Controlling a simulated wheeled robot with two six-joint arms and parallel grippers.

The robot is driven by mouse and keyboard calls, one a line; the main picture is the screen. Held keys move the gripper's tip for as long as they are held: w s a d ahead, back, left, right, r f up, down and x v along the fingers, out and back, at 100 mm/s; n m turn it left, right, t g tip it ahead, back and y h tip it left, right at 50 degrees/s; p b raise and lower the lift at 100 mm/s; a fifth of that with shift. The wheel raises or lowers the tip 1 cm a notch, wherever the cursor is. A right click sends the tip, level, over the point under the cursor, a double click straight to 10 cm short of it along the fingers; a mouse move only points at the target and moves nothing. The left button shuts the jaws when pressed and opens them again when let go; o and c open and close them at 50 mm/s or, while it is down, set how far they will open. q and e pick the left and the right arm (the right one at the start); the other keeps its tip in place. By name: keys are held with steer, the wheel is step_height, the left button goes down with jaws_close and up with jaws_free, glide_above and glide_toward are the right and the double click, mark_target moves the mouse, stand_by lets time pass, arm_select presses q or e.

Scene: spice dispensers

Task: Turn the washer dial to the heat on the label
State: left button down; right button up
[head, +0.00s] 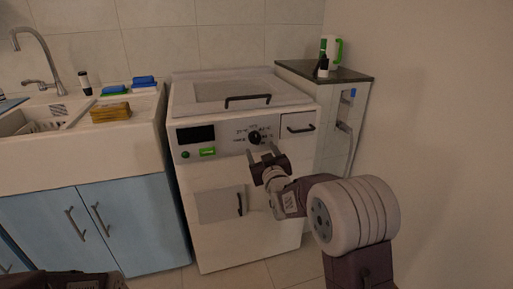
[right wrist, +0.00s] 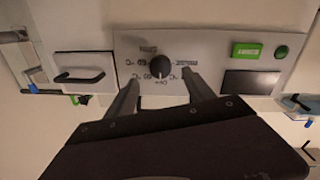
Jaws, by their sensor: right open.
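The washer (head: 246,210) is a white top-lid machine in the middle of the head view. Its black round dial (head: 254,138) sits on the front panel with printed heat marks around it. The dial also shows in the right wrist view (right wrist: 160,66), where the panel appears upside down and a pale pointer mark faces the picture's bottom. My right gripper (head: 263,155) is open, its fingers just in front of the panel on either side below the dial, apart from it. The marks are too small to read surely. A label stating the heat cannot be made out.
The panel has a green button (head: 185,155), a green tag (head: 207,152), a dark display (head: 196,134) and a drawer with a black handle (head: 300,128). A sink (head: 60,128) stands left; a dark-topped side cabinet (head: 325,72) with bottles stands right.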

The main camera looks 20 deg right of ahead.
mark_target(256, 140)
steer(key=w+b, duration=0.1)
steer(key=w, duration=0.5)
steer(key=shift+w, duration=0.3)
jaws_close()
